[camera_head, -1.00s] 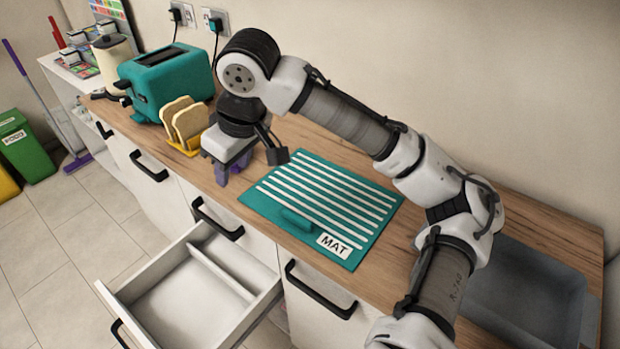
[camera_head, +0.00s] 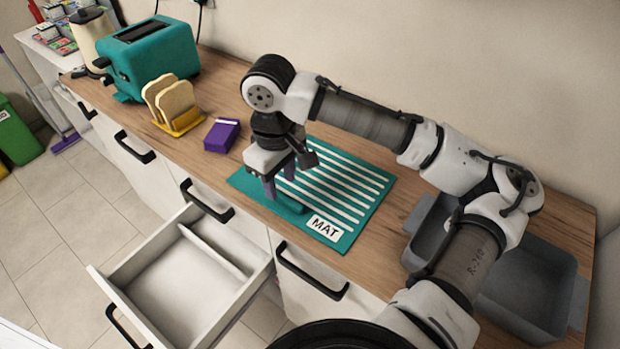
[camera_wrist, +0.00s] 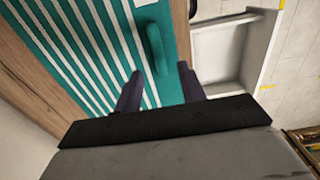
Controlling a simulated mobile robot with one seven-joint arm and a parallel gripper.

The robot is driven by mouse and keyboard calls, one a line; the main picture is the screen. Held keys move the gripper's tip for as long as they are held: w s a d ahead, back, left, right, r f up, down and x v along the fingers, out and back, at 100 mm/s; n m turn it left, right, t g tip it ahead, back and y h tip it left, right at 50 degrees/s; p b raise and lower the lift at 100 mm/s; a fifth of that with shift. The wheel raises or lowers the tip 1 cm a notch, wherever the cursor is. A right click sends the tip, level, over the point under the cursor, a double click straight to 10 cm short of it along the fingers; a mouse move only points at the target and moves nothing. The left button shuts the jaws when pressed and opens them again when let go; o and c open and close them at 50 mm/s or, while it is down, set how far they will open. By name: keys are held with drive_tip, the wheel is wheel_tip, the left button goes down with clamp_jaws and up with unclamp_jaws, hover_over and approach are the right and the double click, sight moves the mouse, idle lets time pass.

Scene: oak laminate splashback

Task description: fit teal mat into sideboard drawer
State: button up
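The teal mat (camera_head: 352,172) with white stripes and a MAT label lies flat on the wooden counter. It has a raised teal handle (camera_head: 290,205) near its front edge, also seen in the wrist view (camera_wrist: 156,48). My gripper (camera_head: 278,180) is over the mat's left front part, pointing down, close to the handle. In the wrist view its two dark fingers (camera_wrist: 163,88) are apart with nothing between them, and the handle lies just beyond the tips. The white sideboard drawer (camera_head: 160,292) is pulled open below the counter; a divider (camera_head: 212,250) splits its empty-looking inside.
A purple box (camera_head: 222,135), a yellow rack (camera_head: 180,124) with bread slices and a teal toaster (camera_head: 150,58) stand left of the mat. A grey basin (camera_head: 530,290) is at the right, partly behind my arm. Black handles (camera_head: 312,272) stick out from the sideboard front.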

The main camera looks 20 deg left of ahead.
sight(282, 195)
wheel_tip(282, 195, down, 4)
drive_tip(key=shift+f+p, duration=0.1)
drive_tip(key=shift+p, duration=0.2)
drive_tip(key=shift+c, duration=0.4)
clamp_jaws()
